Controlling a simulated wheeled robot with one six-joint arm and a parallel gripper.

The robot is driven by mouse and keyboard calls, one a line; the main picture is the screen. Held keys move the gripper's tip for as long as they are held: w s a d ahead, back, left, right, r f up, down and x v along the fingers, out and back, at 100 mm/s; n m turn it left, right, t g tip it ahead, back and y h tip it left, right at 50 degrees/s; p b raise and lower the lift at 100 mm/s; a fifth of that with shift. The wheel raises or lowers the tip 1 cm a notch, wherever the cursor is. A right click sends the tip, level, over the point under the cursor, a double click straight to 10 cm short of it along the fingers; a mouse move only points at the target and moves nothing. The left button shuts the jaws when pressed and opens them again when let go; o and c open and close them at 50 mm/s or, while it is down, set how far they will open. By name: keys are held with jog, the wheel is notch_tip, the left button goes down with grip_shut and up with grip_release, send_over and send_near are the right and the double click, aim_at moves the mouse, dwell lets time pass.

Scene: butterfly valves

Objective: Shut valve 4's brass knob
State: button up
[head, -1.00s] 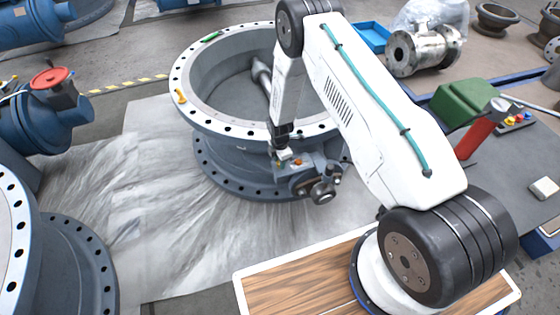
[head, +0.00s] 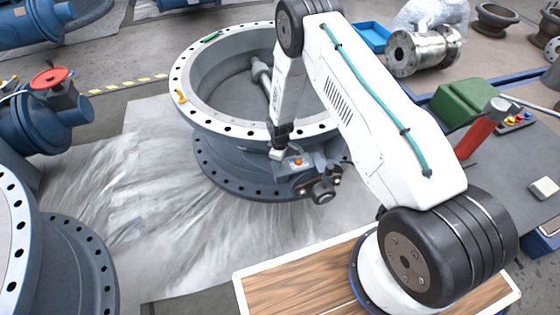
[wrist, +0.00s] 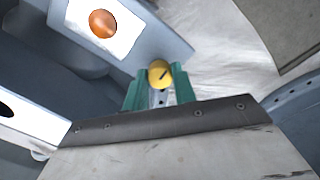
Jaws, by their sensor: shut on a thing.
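The brass knob (wrist: 158,74) is a small round yellow knob with a dark slanted line on its face. In the wrist view it sits between the green fingers of my gripper (wrist: 160,92), which is shut on it. In the head view my gripper (head: 277,154) is at the left end of a grey box (head: 310,175) on the side of a large grey valve (head: 235,185). The knob cannot be made out in the head view. I cannot read a valve number.
An orange button (wrist: 103,23) on a white plate is beside the knob; it also shows in the head view (head: 298,162). A dark handwheel (head: 322,190) sticks out from the box. The valve's wide flange rim (head: 225,130) is close behind my gripper.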

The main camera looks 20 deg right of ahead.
jog(key=shift+m, duration=0.5)
jog(key=o, duration=1)
notch_tip(320, 180, up, 8)
jog(key=shift+f, duration=0.1)
dwell(0.4)
